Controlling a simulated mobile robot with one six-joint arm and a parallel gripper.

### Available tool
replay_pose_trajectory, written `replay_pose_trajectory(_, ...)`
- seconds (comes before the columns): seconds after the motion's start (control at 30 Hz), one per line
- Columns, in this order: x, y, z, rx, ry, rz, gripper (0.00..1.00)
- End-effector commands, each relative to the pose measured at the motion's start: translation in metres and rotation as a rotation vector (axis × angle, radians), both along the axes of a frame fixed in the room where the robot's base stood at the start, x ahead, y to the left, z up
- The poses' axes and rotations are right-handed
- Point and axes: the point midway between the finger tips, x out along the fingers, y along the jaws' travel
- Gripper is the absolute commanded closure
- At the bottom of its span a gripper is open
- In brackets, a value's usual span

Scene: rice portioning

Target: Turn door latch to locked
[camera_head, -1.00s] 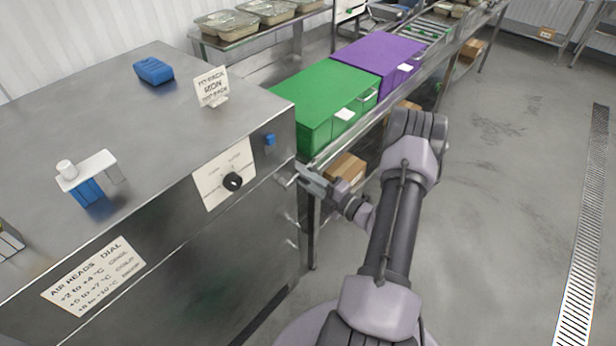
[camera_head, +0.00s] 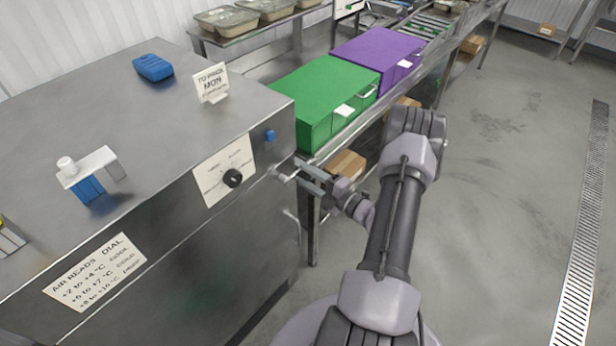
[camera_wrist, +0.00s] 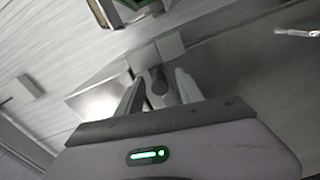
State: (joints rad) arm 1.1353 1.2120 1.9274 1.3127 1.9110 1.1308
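The steel cabinet (camera_head: 190,265) fills the left of the head view. A small metal latch (camera_head: 284,172) sits near the top right edge of its front, partly hidden by my gripper. My gripper (camera_head: 296,170) is open in front of it, with its two fingers apart and pointing at the cabinet edge. In the wrist view, a dark rounded piece that looks like the latch (camera_wrist: 159,80) shows between the open fingers (camera_wrist: 158,88). I cannot tell whether either finger touches it.
A black dial (camera_head: 232,178) on a white plate is left of the latch, and a small blue block (camera_head: 270,136) is above it. A door handle (camera_head: 293,226) is below. Green (camera_head: 325,90) and purple (camera_head: 378,55) boxes stand on the bench behind. The floor at right is clear.

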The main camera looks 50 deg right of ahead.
Motion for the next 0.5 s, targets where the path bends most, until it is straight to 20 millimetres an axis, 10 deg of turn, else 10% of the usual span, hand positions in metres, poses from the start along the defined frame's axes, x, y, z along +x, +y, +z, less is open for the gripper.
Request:
replay_pose_trajectory(0.27,-0.023,-0.003,0.000,0.002,0.001,-0.004,0.57)
replay_pose_trajectory(0.5,-0.098,-0.010,0.001,0.001,0.000,-0.008,0.57)
